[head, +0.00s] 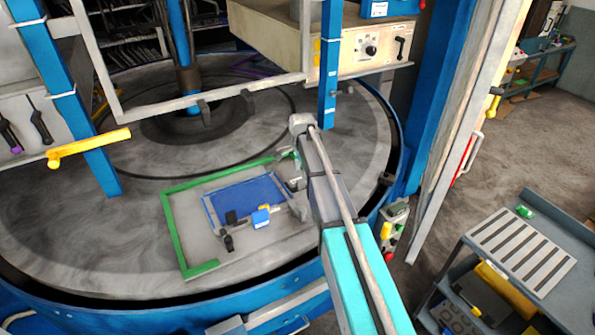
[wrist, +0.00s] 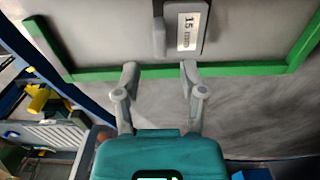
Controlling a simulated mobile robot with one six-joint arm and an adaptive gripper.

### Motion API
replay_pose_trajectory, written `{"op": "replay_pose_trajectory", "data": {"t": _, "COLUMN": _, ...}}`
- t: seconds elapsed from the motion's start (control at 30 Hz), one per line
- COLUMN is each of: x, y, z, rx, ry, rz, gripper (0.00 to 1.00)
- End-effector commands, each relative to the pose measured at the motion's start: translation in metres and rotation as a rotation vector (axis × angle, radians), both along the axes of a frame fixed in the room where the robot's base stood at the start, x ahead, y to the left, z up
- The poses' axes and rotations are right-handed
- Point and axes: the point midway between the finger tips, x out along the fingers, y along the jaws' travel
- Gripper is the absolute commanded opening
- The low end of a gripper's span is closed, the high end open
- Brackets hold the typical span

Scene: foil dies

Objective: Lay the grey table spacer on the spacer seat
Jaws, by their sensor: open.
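A grey block with a white "15 mm" label, which looks like the table spacer (wrist: 205,28), lies on the grey surface at the top of the wrist view. A smaller grey bar sticks up along its left side. My gripper (wrist: 160,70) is open and empty, its fingertips just short of the block and over a green strip (wrist: 240,69). In the head view my gripper (head: 293,185) is low over the right side of the green-edged area. I cannot pick out the block there, and I cannot tell which part is the spacer seat.
The green edging (head: 172,225) lies on the round table. Inside it are a blue plate (head: 240,196), a blue block (head: 261,219) and a dark fitting (head: 228,242). Blue posts (head: 88,130) and a yellow handle (head: 90,147) stand at left. A trolley (head: 545,215) stands at right.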

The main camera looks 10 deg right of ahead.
Motion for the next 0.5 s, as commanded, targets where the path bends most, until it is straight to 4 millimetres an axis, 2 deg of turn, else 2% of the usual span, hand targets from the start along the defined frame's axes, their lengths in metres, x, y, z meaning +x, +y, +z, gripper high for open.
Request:
{"op": "replay_pose_trajectory", "data": {"t": 0.03, "x": 0.000, "y": 0.000, "z": 0.009, "rx": 0.000, "ry": 0.000, "rz": 0.000, "gripper": 0.53}}
{"op": "replay_pose_trajectory", "data": {"t": 0.5, "x": 0.000, "y": 0.000, "z": 0.048, "rx": 0.000, "ry": 0.000, "rz": 0.000, "gripper": 0.53}}
